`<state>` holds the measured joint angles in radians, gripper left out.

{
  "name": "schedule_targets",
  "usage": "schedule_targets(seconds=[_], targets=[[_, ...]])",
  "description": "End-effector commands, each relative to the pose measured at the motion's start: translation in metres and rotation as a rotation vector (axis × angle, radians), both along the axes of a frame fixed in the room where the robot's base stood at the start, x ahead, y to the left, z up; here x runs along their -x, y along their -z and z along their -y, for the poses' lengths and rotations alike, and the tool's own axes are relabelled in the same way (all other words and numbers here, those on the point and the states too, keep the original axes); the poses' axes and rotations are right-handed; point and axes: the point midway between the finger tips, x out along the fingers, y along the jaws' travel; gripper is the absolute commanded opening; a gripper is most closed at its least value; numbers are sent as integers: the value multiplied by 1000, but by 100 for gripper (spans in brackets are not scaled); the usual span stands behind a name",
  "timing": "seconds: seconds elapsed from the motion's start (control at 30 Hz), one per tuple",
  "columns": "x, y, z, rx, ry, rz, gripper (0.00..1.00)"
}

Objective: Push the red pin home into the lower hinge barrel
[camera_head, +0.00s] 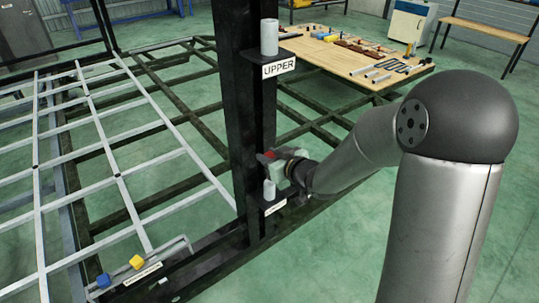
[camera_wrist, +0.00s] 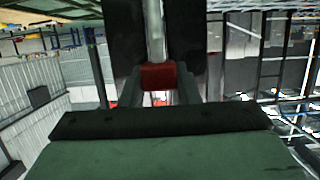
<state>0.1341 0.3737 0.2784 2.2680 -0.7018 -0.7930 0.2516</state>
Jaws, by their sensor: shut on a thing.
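The lower hinge barrel (camera_head: 269,190) is a short pale grey upright cylinder on a bracket with a white label, low on the dark post. My gripper (camera_head: 268,158) is just above it, coming in from the right. In the wrist view my gripper (camera_wrist: 157,90) is shut on the red pin (camera_wrist: 157,76), whose red block-like part sits between the fingers. A grey cylinder (camera_wrist: 155,32) runs on from the red part; I cannot tell whether it is the pin's shaft or a barrel. Whether the pin's tip is in the lower barrel is hidden.
The upper barrel (camera_head: 269,37) stands above on the same dark post (camera_head: 238,110). A yellow block (camera_head: 136,262) and a blue block (camera_head: 103,281) sit on the frame at lower left. A wooden workbench (camera_head: 335,62) with parts stands behind. Chassis rails (camera_head: 120,175) spread left.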

Motion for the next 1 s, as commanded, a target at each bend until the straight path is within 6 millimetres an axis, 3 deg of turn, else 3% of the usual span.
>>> schedule_targets(seconds=[0.2,1.0], targets=[[0,14,0,0,0,1,5],[0,14,0,-1,0,1,5]])
